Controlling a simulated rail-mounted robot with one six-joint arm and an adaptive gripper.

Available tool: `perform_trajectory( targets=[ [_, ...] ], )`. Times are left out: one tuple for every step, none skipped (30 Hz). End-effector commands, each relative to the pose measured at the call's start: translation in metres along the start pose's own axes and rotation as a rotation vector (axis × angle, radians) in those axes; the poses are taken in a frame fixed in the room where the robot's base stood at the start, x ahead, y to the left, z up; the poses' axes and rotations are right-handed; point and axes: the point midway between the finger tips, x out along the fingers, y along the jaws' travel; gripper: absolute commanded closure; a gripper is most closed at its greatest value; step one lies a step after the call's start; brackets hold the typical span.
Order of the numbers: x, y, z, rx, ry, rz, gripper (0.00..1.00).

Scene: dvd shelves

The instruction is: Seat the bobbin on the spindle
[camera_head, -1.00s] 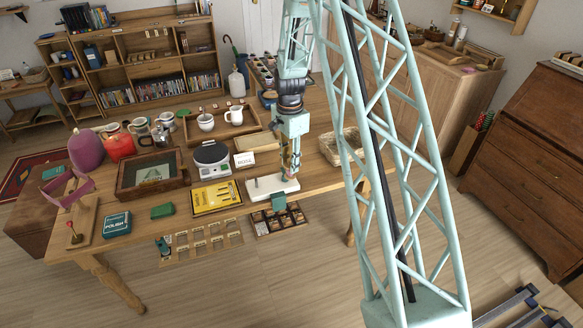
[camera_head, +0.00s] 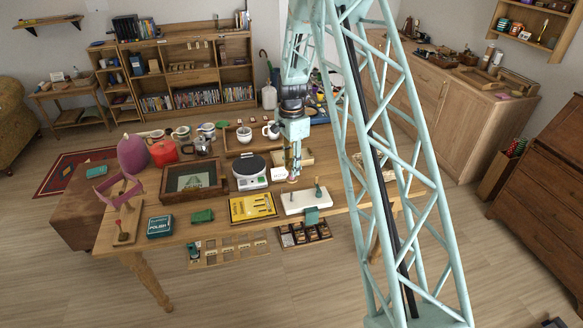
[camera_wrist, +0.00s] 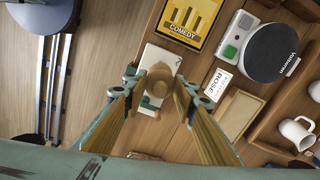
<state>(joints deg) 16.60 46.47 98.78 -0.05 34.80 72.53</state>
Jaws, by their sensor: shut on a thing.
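My gripper (camera_head: 293,176) is shut on the bobbin, a tan round-topped piece (camera_wrist: 157,80) between the fingertips in the wrist view. In the head view the bobbin is a small pinkish shape at the fingertips, too small to make out well. A white base (camera_head: 300,202) lies at the table's front edge, with a dark green upright (camera_head: 318,192), seemingly the spindle, near its right end. The gripper is above and left of this upright, apart from it in the picture. The white base (camera_wrist: 163,60) also shows behind the bobbin in the wrist view, which partly hides it.
A yellow case (camera_head: 252,208) lies left of the base. A scale (camera_head: 250,172) and a white ROSE card (camera_head: 278,173) stand behind. A wooden tray with mugs (camera_head: 232,141) is at the back. A green clamp (camera_head: 311,214) hangs at the base's front edge.

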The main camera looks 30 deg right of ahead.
Motion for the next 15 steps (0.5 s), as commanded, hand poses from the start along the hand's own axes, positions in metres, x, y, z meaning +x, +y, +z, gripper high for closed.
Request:
perform_trajectory(
  targets=[
    [0.0001, 0.0000, 0.0000, 0.000, 0.000, 0.000, 0.82],
    [0.0000, -0.0001, 0.0000, 0.000, 0.000, 0.000, 0.82],
    [0.0000, -0.0001, 0.0000, 0.000, 0.000, 0.000, 0.82],
    [0.0000, -0.0001, 0.0000, 0.000, 0.000, 0.000, 0.82],
    [0.0000, -0.0001, 0.0001, 0.000, 0.000, 0.000, 0.82],
    [0.0000, -0.0001, 0.0001, 0.000, 0.000, 0.000, 0.82],
    [0.0000, -0.0001, 0.0001, 0.000, 0.000, -0.001, 0.82],
    [0.0001, -0.0001, 0.0001, 0.000, 0.000, -0.001, 0.82],
    [0.0001, -0.0002, 0.0001, 0.001, 0.000, -0.001, 0.82],
    [0.0002, -0.0002, 0.0001, 0.001, 0.000, -0.001, 0.82],
    [0.0003, -0.0002, 0.0001, 0.002, 0.000, -0.001, 0.82],
    [0.0004, -0.0003, 0.0001, 0.003, 0.000, -0.001, 0.82],
    [0.0013, -0.0001, 0.0001, 0.003, 0.000, -0.001, 0.82],
    [0.0023, 0.0000, 0.0002, 0.003, 0.000, 0.000, 0.82],
    [0.0038, 0.0000, 0.0002, 0.003, 0.000, 0.000, 0.82]
  ],
)
